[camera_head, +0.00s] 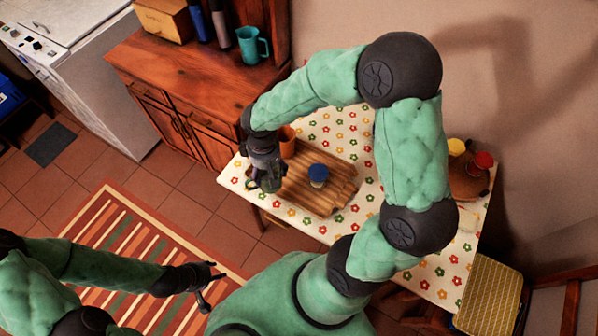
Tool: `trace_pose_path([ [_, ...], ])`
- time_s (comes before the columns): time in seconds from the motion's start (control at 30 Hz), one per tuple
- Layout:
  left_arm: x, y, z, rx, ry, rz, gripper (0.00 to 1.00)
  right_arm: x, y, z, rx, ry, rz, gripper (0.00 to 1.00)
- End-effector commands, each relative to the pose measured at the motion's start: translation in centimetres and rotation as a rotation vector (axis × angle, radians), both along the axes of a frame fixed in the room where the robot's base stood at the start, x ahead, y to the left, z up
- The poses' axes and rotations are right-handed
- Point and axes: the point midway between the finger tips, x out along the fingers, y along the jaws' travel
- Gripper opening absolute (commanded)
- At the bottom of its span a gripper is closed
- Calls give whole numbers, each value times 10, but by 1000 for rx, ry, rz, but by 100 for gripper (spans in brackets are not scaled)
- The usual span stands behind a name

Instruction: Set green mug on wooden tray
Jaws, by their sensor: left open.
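The wooden tray (335,196) lies on the flower-patterned table, a ridged brown board. My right gripper (266,182) points down at the tray's left end. A dark greenish shape, possibly the green mug (270,182), shows among its fingers. The fingers and wrist hide most of it, so I cannot tell whether it is gripped or touches the tray. My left gripper (208,286) is open and empty, low over the floor by the striped rug. A teal pitcher-like vessel (250,46) with a handle stands on the wooden cabinet.
An orange cup (287,141) stands behind the tray's left end. A blue-lidded jar (318,175) stands on the tray's middle. Condiment bottles (470,160) sit on the table's right side. A yellow-seated chair (490,296) stands at lower right.

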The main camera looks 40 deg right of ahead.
Motion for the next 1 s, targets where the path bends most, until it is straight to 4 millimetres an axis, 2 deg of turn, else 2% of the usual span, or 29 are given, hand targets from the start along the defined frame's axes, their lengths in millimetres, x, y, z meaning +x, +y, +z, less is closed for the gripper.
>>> trace_pose_path([
  [0.1, 0, 0, 6, 0, 0, 0, 42, -25, -5, 10, 0, -3, 75, 29],
  [0.2, 0, 0, 9, 0, 0, 0, 42, -39, -7, 14, -1, -2, 121, 29],
  [0.37, 0, 0, 10, 0, -1, 0, 42, -43, -11, 13, 0, 0, 153, 29],
  [0.47, 0, 0, 7, 0, 0, 0, 42, -31, -18, 5, 0, 0, 154, 29],
  [0.8, 0, 0, -2, 0, 0, 0, 42, 31, -54, -28, 1, 1, 152, 29],
  [1.0, 0, 0, -10, 0, 0, 0, 42, 54, -68, -62, 0, 2, 154, 29],
])
